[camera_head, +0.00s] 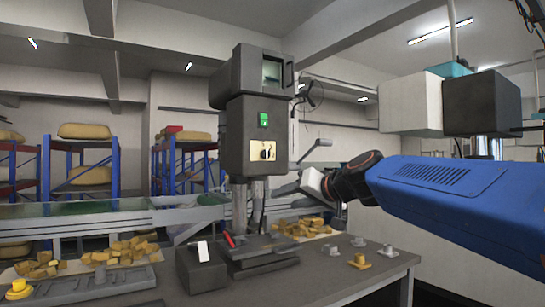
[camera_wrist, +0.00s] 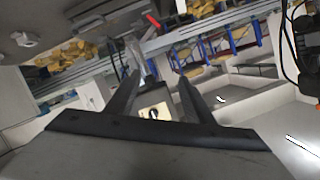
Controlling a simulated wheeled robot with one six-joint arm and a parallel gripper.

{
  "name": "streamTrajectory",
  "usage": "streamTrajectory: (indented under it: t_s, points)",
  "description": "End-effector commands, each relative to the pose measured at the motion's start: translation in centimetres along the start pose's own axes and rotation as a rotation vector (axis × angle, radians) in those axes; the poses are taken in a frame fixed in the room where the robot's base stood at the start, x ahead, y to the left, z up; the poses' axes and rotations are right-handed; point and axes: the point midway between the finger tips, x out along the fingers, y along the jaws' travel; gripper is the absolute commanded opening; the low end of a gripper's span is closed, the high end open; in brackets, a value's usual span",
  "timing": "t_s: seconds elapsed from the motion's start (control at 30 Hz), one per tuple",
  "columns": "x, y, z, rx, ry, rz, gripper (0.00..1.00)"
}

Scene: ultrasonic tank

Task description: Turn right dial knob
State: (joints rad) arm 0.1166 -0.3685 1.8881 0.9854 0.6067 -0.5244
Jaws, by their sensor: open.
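The dial panel (camera_head: 256,156) is a small cream plate on the front of a dark upright machine. Dark dial knobs (camera_head: 264,152) sit on it, too small to tell apart clearly. My gripper (camera_head: 283,189) is in front of the machine, below and to the right of the panel. In the wrist view my gripper (camera_wrist: 158,76) shows two dark fingers spread apart with nothing held. The cream panel (camera_wrist: 145,112) with a dark knob (camera_wrist: 154,114) shows between the fingers, apart from them as far as I can tell.
A green switch (camera_head: 263,119) is above the panel on the dark machine (camera_head: 238,140). The grey table (camera_head: 335,270) holds a dark box (camera_head: 202,270), small metal and yellow parts (camera_head: 359,261) and piles of yellow blocks (camera_head: 130,247). A conveyor (camera_head: 110,212) and blue racks stand behind.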

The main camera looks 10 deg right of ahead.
Motion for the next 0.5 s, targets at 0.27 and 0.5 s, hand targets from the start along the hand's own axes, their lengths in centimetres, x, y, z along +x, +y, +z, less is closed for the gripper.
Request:
streamTrajectory:
  t_s: [0.27, 0.5]
  points:
    - [2.3, -0.8, -13.4, 0.066, 0.244, -0.065, 0.48]
    - [3.2, -0.8, -15.5, 0.078, 0.281, -0.073, 0.48]
